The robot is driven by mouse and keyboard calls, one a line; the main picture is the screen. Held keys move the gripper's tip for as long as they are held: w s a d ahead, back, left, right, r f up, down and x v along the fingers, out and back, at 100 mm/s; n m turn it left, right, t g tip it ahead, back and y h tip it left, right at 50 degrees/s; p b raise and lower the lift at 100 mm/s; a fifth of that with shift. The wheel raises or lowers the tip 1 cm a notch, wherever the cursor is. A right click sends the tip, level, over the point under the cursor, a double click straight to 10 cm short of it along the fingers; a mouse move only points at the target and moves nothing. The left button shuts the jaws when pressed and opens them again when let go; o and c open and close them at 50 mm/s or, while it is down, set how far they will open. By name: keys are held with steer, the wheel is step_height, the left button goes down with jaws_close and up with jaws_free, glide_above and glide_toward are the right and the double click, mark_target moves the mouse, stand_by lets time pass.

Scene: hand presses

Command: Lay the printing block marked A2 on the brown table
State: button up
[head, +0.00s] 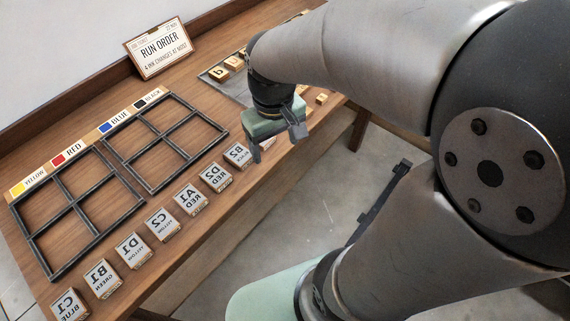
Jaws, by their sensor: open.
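My gripper (278,146) is open above the front edge of the brown wooden table, at the right end of a row of printing blocks. Its fingers point down and I see nothing held between them. The row has blocks with mirrored marks: C1 (69,305), B1 (103,278), D1 (134,250), C2 (162,224), A1 (190,199), D2 (215,176) and B2 (237,154). No block marked A2 can be read; the gripper hides part of the table at the row's right end. The table (80,105) has bare wood behind the frames.
Two dark four-cell frames (147,203) (228,130) lie behind the row, below a strip of colour labels (90,138). A run order sign (159,48) stands at the back. A grey tray (208,76) with small lettered blocks lies right of the frames, partly behind my arm.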

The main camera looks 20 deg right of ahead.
steer(key=s+f+m, duration=0.1)
steer(key=s, duration=0.7)
steer(key=shift+f+m, duration=0.4)
steer(key=shift+a, duration=0.1)
steer(key=shift+r+p, duration=0.45)
steer(key=shift+r, duration=0.05)
